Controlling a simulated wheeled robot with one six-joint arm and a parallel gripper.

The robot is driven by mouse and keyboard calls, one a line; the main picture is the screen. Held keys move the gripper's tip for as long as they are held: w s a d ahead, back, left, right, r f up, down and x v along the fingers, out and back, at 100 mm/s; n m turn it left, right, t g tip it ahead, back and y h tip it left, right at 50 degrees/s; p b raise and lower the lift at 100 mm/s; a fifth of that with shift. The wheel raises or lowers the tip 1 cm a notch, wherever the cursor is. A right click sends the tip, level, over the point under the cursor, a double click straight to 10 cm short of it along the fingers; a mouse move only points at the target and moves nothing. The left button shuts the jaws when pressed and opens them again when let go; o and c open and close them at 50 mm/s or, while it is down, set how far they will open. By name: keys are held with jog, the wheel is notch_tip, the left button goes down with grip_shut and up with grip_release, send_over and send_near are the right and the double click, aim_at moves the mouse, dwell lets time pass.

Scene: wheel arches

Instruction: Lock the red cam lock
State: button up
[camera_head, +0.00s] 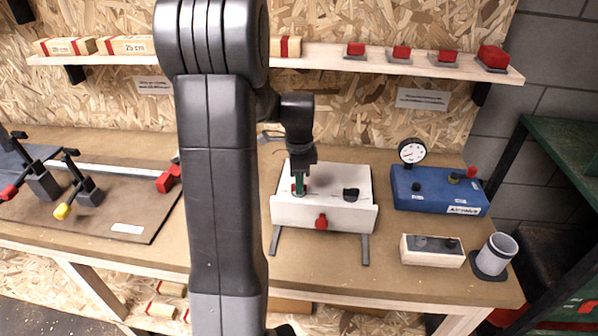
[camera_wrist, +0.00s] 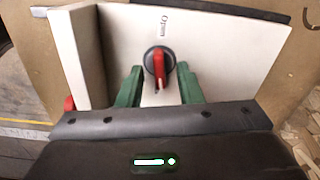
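The red cam lock (camera_wrist: 159,66) shows in the wrist view as a red lever on a dark round base, on the white box's panel (camera_wrist: 215,45). The lever points down the picture, towards my gripper, with an "Open" label above it. My gripper (camera_wrist: 159,72) is open, its green fingers one on each side of the lever, with gaps on both sides. In the head view my gripper (camera_head: 299,185) reaches down to the left part of the white box (camera_head: 325,212) and mostly hides the red cam lock (camera_head: 294,188).
A black knob (camera_head: 351,194) sits right on the same box, and a red knob (camera_head: 321,221) is on its front. A blue gauge box (camera_head: 440,195), a small switch box (camera_head: 432,256) and a grey cup (camera_head: 497,253) stand to the right. A clamp board (camera_head: 120,205) lies left.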

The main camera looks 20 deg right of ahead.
notch_tip(320, 180, up, 14)
jog(key=shift+f, duration=0.15)
jog(key=shift+f, duration=0.1)
dwell(0.6)
notch_tip(320, 180, down, 14)
jog(key=shift+r, duration=0.15)
dwell(0.4)
